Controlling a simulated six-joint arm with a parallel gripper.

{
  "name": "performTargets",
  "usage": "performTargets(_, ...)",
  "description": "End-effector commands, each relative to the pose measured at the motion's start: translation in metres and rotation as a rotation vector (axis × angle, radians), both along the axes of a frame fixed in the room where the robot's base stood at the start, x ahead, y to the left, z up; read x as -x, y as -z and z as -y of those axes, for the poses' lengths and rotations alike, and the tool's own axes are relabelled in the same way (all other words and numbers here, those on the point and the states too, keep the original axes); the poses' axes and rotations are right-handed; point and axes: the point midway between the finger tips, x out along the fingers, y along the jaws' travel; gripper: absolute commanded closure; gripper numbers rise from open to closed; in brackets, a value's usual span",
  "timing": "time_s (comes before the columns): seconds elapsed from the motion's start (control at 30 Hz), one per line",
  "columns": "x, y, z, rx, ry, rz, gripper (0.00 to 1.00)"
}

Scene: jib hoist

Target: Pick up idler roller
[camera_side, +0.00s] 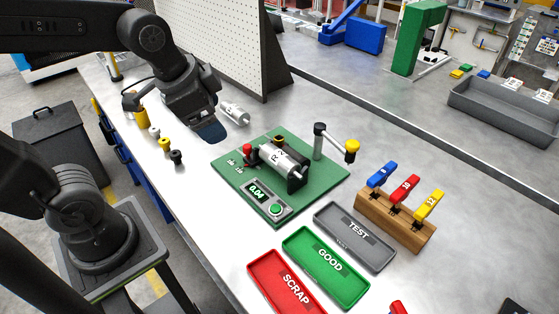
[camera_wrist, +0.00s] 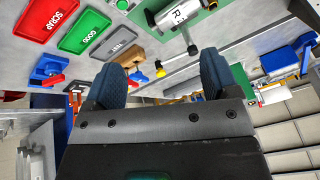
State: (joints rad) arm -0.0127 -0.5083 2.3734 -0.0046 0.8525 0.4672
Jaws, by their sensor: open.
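A metal roller (camera_side: 279,160) marked "R" lies across dark supports on the green test fixture (camera_side: 322,193). It also shows at the top of the wrist view (camera_wrist: 180,14). A second pale metal cylinder (camera_side: 234,113) with a label lies on the bench just right of my gripper; I cannot tell which of the two is the idler roller. My gripper (camera_side: 211,131) is above the bench, left of the fixture, its dark fingers tilted down. In the wrist view its blue-black fingers (camera_wrist: 162,65) are spread apart with nothing between them.
Red SCRAP (camera_side: 288,286), green GOOD (camera_side: 326,267) and grey TEST (camera_side: 355,237) trays lie in front. A wooden block (camera_side: 394,222) holds coloured tools. Small knobs (camera_side: 165,144) line the left edge. A pegboard (camera_side: 230,45) stands behind.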

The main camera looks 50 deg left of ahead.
Motion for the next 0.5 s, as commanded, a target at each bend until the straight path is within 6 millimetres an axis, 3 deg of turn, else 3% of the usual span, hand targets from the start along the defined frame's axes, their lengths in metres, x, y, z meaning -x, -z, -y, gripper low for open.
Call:
performTargets(0.1, -0.038, 0.012, -0.003, -0.114, 0.272, -0.055, 0.19)
performTargets(0.3, -0.094, 0.041, -0.008, -0.274, 0.719, -0.116, 0.19)
performTargets(0.5, -0.124, 0.065, -0.011, -0.356, 0.992, -0.144, 0.19)
